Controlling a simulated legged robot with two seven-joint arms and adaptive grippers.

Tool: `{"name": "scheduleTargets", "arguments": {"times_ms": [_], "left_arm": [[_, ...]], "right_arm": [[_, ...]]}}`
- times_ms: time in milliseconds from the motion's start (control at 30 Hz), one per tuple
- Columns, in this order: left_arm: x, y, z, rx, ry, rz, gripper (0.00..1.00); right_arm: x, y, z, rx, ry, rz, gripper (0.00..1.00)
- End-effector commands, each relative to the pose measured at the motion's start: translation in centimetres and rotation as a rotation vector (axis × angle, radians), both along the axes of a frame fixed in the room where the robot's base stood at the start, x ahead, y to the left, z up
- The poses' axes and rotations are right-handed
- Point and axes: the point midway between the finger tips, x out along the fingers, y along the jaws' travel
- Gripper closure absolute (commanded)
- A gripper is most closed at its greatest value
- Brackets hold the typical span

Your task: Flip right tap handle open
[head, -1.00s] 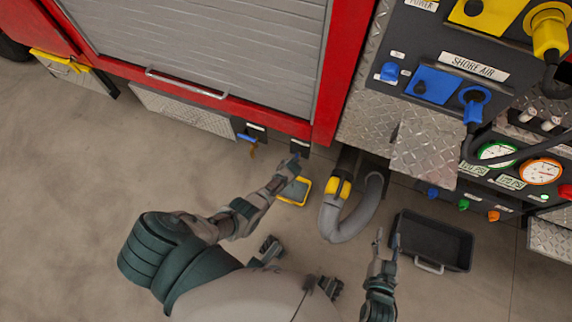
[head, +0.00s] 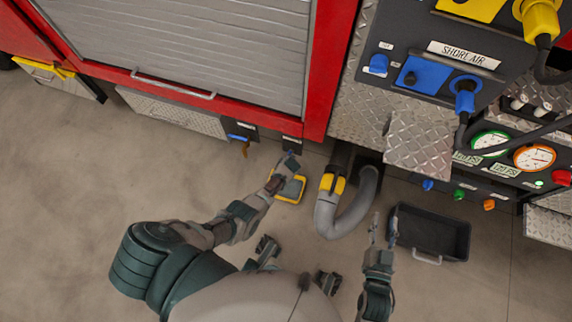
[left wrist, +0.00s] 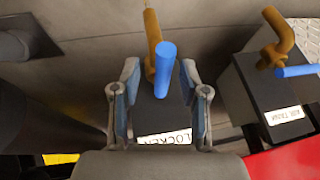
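The right tap, on a black box (head: 291,143) labelled LOCKER, sits under the red truck edge in the head view. In the left wrist view it shows a blue handle (left wrist: 165,69) on a brass pipe (left wrist: 152,30), with the label upside down. The handle points toward the camera. My left gripper (left wrist: 160,92) is open, its fingers on either side of the handle with gaps visible. In the head view the left gripper (head: 288,163) hides most of this tap. My right gripper (head: 383,230) is open and empty near the black tray.
The other tap (head: 238,138), labelled AIR TANK, is left of the right tap in the head view; its blue handle (left wrist: 297,71) lies sideways. A yellow-edged grey block (head: 291,188) is below my left gripper. A grey hose (head: 347,215) and a black tray (head: 431,232) are to the right.

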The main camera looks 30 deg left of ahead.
Motion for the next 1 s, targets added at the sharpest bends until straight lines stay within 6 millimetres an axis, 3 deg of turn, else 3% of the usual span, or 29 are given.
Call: {"name": "scheduleTargets", "arguments": {"times_ms": [267, 467, 1000], "left_arm": [[-0.3, 0.1, -0.1, 0.002, 0.005, 0.001, 0.56], [-0.7, -0.3, 1.0, 0.002, 0.003, 0.002, 0.56], [-3.6, -2.6, 9.1, 0.001, 0.003, -0.001, 0.56]], "right_arm": [[-0.2, -0.1, 0.0, -0.002, 0.000, 0.000, 0.60], [-0.2, 0.0, 0.0, -0.002, -0.001, 0.000, 0.60], [-0.1, 0.0, 0.0, -0.001, -0.001, 0.000, 0.60]]}}
